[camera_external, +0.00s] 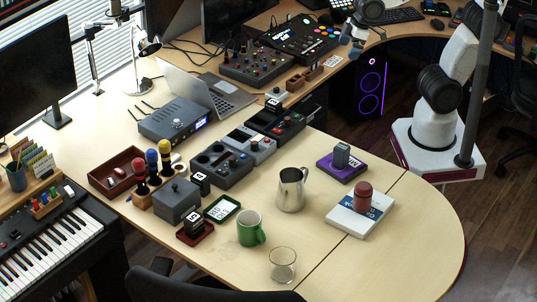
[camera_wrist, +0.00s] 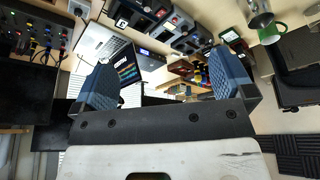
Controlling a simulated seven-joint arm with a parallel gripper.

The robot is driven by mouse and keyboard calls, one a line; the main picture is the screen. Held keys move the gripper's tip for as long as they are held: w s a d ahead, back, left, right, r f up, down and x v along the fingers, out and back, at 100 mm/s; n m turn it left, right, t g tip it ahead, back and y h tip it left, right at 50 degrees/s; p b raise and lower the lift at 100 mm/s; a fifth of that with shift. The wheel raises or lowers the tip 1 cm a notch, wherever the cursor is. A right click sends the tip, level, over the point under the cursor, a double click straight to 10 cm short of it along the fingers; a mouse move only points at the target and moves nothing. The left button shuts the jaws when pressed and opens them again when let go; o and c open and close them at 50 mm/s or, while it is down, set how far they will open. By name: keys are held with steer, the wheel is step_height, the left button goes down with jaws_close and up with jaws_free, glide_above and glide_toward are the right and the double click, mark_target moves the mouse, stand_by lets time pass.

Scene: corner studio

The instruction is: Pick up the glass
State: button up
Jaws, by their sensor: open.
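The clear, empty glass (camera_external: 282,264) stands upright near the front edge of the light wood desk (camera_external: 360,262) in the external view. I cannot make it out clearly in the wrist view. My gripper (camera_external: 356,46) is high at the top of the external view, far behind the glass. In the wrist view its two blue ridged fingers stand wide apart, and my gripper (camera_wrist: 165,82) is open with nothing between them.
A green mug (camera_external: 250,229) stands left of and behind the glass. A steel pitcher (camera_external: 291,189) is behind it. A white book (camera_external: 360,214) bearing a reddish object (camera_external: 363,196) lies to the right. Small boxes crowd the left. The desk's front right is clear.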

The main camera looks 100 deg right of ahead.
steer(key=w+a+f+n+t+y, duration=0.2)
steer(key=w+a+f, duration=0.2)
steer(key=w+a, duration=0.85)
steer(key=w+a+f+n+t+y, duration=0.15)
steer(key=w+a+f, duration=0.25)
steer(key=w+a, duration=0.85)
steer(key=n+y, duration=0.6)
steer(key=y, duration=0.1)
glide_toward(276, 267)
steer(key=s+d, duration=0.1)
steer(key=shift+s+d+t, duration=0.15)
steer(key=shift+s+t, duration=0.05)
steer(key=shift+t, duration=0.25)
steer(key=shift+w, duration=0.1)
steer(key=shift+x, duration=1.2)
steer(key=shift+x, duration=2.6)
